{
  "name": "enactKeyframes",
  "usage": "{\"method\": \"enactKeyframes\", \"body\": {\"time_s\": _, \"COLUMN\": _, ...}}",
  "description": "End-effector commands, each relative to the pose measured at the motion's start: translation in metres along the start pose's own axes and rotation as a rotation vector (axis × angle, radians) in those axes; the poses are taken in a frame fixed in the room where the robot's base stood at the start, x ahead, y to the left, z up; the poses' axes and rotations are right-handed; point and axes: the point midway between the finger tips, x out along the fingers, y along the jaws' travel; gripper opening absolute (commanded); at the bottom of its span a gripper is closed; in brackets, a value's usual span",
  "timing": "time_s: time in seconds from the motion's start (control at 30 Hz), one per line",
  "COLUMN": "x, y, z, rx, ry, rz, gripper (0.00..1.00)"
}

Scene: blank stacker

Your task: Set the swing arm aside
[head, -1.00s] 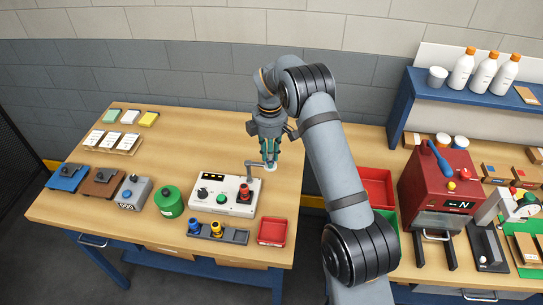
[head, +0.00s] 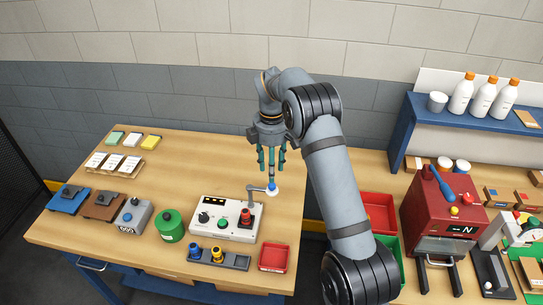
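The swing arm (head: 258,189) is a short grey arm on a post at the back right of the white control box (head: 209,231). A red and dark part (head: 245,217) stands on the box in front of the arm's post. My gripper (head: 271,166) points down above the round end, with green fingers. The fingers look spread and seem to hold nothing. Whether a fingertip touches the round end I cannot tell.
A dark tray (head: 232,261) with blue and yellow parts and a red bin (head: 273,257) lie in front of the box. A green canister (head: 170,226) stands to its left. The tabletop (head: 190,160) behind the box is clear. A red machine (head: 437,205) stands at right.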

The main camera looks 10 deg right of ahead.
Motion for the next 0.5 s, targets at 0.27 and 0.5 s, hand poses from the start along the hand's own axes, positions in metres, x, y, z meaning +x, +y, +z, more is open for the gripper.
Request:
{"method": "enactKeyframes", "body": {"time_s": 0.27, "x": -0.048, "y": 0.001, "z": 0.000, "rx": -0.001, "ry": 0.000, "rz": 0.003, "gripper": 0.39}}
{"method": "enactKeyframes", "body": {"time_s": 0.5, "x": -0.059, "y": 0.000, "z": 0.000, "rx": -0.001, "ry": 0.000, "rz": 0.001, "gripper": 0.39}}
